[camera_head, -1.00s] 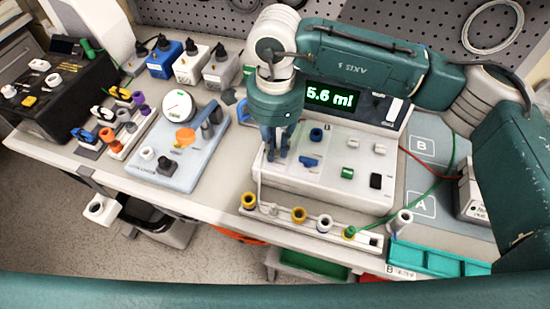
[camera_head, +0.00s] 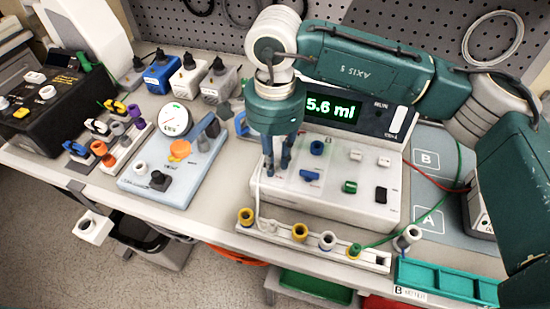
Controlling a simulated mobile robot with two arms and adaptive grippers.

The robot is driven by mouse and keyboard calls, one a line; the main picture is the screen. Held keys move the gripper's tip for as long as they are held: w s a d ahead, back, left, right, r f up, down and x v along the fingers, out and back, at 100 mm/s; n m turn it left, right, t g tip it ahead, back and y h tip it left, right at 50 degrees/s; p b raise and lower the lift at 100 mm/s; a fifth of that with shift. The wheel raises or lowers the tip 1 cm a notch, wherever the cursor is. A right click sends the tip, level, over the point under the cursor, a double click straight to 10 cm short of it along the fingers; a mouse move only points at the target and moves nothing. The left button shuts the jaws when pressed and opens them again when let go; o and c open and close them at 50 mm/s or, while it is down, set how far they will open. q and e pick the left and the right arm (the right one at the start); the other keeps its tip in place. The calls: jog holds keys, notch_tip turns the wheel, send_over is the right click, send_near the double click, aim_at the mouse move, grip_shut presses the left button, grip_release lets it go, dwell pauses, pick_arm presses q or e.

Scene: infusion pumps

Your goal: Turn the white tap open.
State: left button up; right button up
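Two small white parts on the infusion pump (camera_head: 335,207) stand out, a left white one (camera_head: 356,155) and a right white one (camera_head: 384,160). I cannot tell which is the white tap. My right gripper (camera_head: 277,171) points down over the left end of the pump's panel, left of both. No held object shows, though the panel right at the tips is partly hidden. My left gripper is not in view.
Blue (camera_head: 317,148) and green (camera_head: 349,187) controls and a black switch (camera_head: 381,194) share the panel. A rail with coloured ports (camera_head: 345,254) runs along the front. A gauge unit (camera_head: 165,186) stands left. A green tube crosses on the right.

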jog(key=shift+o, duration=0.9)
jog(key=shift+r, duration=0.1)
notch_tip(320, 180, up, 12)
